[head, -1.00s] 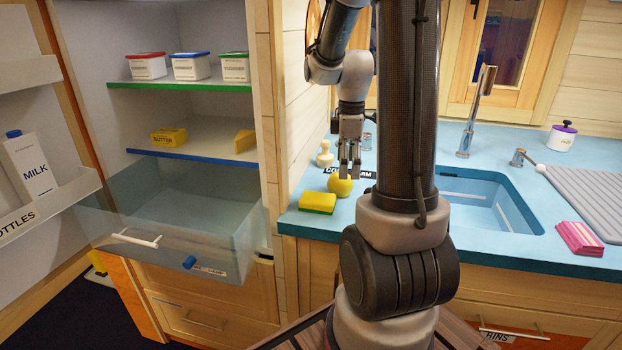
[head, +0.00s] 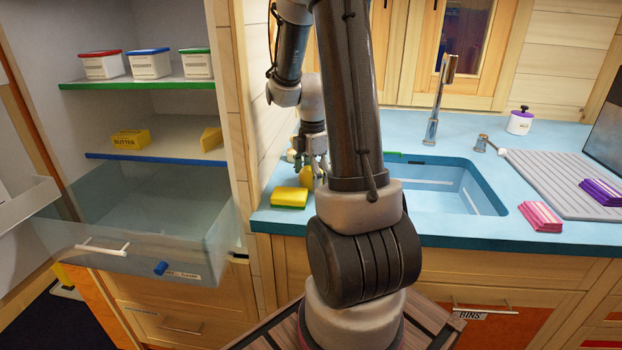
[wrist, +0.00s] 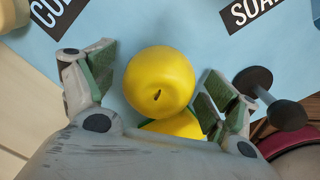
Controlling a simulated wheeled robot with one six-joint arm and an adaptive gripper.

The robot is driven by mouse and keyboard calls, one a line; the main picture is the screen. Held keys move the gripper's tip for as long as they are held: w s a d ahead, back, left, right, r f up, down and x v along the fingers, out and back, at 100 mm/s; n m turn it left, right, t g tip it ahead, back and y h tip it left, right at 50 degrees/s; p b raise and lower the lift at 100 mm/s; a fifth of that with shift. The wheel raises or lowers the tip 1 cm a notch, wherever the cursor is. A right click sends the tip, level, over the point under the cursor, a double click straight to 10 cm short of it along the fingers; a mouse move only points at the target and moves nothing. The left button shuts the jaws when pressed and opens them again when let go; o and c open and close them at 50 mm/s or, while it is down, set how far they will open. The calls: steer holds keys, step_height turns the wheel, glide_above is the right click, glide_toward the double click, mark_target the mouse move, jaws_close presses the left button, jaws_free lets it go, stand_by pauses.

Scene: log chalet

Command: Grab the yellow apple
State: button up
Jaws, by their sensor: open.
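The yellow apple (wrist: 160,78) is round with a small dark stem mark and sits on the blue counter (head: 262,215). In the wrist view it lies between the two fingers of my gripper (wrist: 162,84), which stand apart on either side with small gaps. In the head view my gripper (head: 314,167) points down at the apple (head: 306,181), and the fingers and arm hide part of it. My gripper is open and holds nothing.
A yellow and green sponge (head: 289,198) lies close beside the apple; its yellow part (wrist: 172,127) shows behind the apple in the wrist view. A dark knobbed object (wrist: 270,97) stands near the right finger. The sink (head: 450,185) is to the right. An open fridge drawer (head: 140,215) is at left.

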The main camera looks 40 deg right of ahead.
steer(key=shift+f, duration=0.15)
steer(key=shift+c, duration=0.2)
steer(key=c, duration=1.2)
steer(key=shift+o, duration=0.2)
